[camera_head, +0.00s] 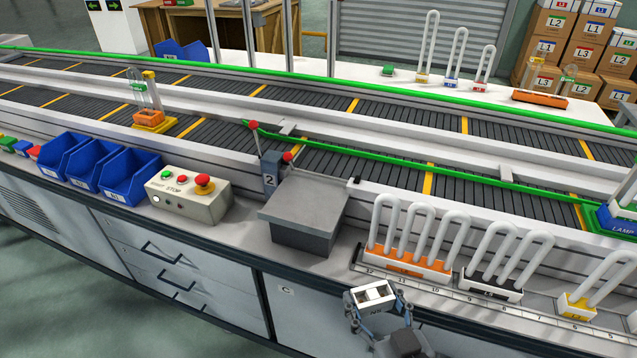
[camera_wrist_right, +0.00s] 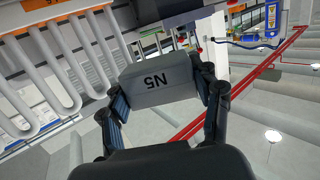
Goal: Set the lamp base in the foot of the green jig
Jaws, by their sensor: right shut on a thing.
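The lamp base, a small pale block with an opening in its top, shows in the head view (camera_head: 373,297). My left gripper is not in view.
A grey box-like stand (camera_head: 305,209), a button box (camera_head: 188,193) and blue bins (camera_head: 128,175) are further left. A conveyor runs behind.

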